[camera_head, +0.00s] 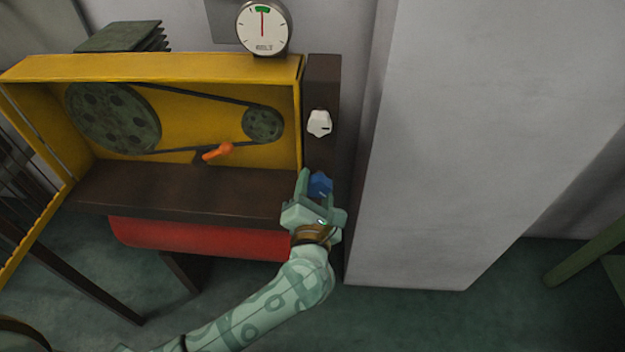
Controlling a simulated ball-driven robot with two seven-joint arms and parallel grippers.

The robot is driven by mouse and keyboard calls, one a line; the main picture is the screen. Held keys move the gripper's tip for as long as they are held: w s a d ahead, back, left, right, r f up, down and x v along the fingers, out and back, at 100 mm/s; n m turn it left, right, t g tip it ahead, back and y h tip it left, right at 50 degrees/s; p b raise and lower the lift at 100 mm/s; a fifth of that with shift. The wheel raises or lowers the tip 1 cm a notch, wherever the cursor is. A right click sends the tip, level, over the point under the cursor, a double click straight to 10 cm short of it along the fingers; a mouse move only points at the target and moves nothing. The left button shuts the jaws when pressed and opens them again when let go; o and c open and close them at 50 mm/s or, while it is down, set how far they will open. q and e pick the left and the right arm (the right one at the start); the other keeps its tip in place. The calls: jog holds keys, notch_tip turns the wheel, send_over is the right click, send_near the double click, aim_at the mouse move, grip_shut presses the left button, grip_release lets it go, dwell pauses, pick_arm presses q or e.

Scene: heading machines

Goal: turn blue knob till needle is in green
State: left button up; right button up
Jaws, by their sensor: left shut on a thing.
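The blue knob (321,183) sits low on a dark upright panel (322,82) to the right of the yellow machine housing. My left gripper (315,190) is shut on the blue knob, with its fingers on either side of it, and partly hides it. The round gauge (263,28) stands above the housing's top right corner. Its red needle (262,24) points straight up, with its tip at the green patch (262,9) at the top of the dial. My right gripper is not in view.
A white knob (319,123) is above the blue one on the same panel. The yellow housing (150,67) holds a belt, two green pulleys and an orange handle (218,151). A red part (200,238) lies below. A pale wall block (470,130) stands close on the right.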

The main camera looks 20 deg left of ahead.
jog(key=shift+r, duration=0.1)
pick_arm(q)
jog(key=o, duration=1)
jog(key=shift+c, duration=0.2)
jog(key=shift+s, duration=0.1)
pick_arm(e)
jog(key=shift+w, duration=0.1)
pick_arm(q)
jog(key=p+v, duration=0.2)
jog(key=v, duration=1.4)
jog(key=shift+p, duration=0.35)
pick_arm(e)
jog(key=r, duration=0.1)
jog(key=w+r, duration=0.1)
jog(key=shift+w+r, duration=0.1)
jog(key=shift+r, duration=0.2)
pick_arm(q)
jog(key=shift+d, duration=0.1)
